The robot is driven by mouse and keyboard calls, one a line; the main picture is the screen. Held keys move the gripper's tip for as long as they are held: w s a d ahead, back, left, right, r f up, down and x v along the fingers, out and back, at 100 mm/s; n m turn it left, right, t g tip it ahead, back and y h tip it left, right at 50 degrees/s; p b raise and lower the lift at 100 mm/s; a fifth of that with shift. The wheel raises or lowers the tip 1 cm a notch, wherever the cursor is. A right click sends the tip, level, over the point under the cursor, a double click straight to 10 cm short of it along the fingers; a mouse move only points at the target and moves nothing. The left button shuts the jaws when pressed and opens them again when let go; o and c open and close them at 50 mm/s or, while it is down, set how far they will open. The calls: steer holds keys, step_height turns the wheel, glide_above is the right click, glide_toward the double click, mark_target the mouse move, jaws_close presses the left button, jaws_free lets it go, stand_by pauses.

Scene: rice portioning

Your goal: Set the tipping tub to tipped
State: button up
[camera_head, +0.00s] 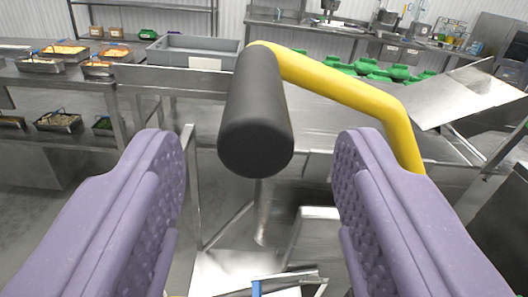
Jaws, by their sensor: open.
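A black cylindrical grip (256,120) on a bent yellow bar (335,84) shows ahead of my gripper, above the middle of the view. The bar runs right and then down behind my right finger. My gripper (262,180) is open, with its two purple padded fingers to the left and right of the black grip's lower end. Nothing is held between them. I cannot tell whether the fingers overlap the grip in depth. I cannot clearly tell which metal part is the tipping tub; a tilted steel sheet (468,92) shows at the right.
A grey tray (193,52) stands on a steel table behind the grip. Food pans (62,52) stand on shelving at the left. Several green items (372,68) lie on the counter behind the yellow bar. Steel framework fills the space below.

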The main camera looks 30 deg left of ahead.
mark_target(257, 96)
steer(key=x, duration=0.7)
steer(key=shift+w+a, duration=0.25)
jaws_close()
